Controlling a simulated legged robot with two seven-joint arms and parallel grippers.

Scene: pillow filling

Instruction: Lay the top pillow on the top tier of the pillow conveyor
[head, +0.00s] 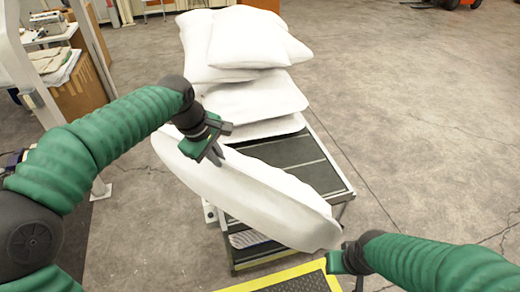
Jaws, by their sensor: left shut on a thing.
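A long white pillow (245,190) is held aslant in front of me, from upper left to lower right. My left gripper (212,155) is shut on its upper left edge. My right gripper (345,265) is beside the pillow's lower right end; whether it touches the pillow or is open cannot be told. The dark-topped, tiered pillow conveyor (325,175) stands beyond and below the held pillow, which hides part of it. Several white pillows (250,40) lie stacked on its far end. The near part of its top is bare.
A yellow-edged dark mat (300,282) lies on the floor at the near end. A table with cloths (50,60) and a brown box (80,95) stand at the left. The concrete floor (430,120) at the right is clear.

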